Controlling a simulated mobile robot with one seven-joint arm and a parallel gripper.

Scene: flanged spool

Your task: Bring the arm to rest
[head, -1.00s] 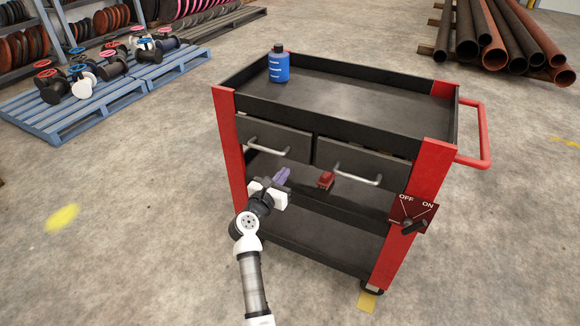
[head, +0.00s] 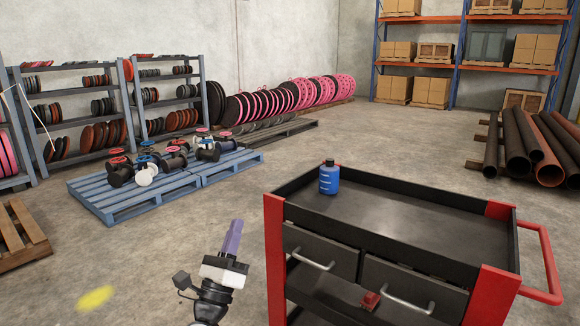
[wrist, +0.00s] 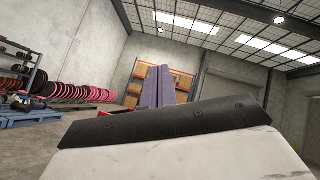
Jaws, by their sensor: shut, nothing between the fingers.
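My gripper (head: 232,238) is to the left of the red and black tool cart (head: 275,255) in the head view, pointing up and clear of it. Its purple fingers are together with nothing between them. In the wrist view the closed fingers (wrist: 158,88) point toward the far wall and shelving. A blue bottle (head: 329,179) with a dark cap stands upright on the cart's top tray. No flanged spool can be made out for certain.
Blue pallets (head: 130,198) with valves lie at left. Pipes (head: 520,145) are stacked at right, and shelving (head: 465,65) stands behind. The floor between the pallets and cart is clear.

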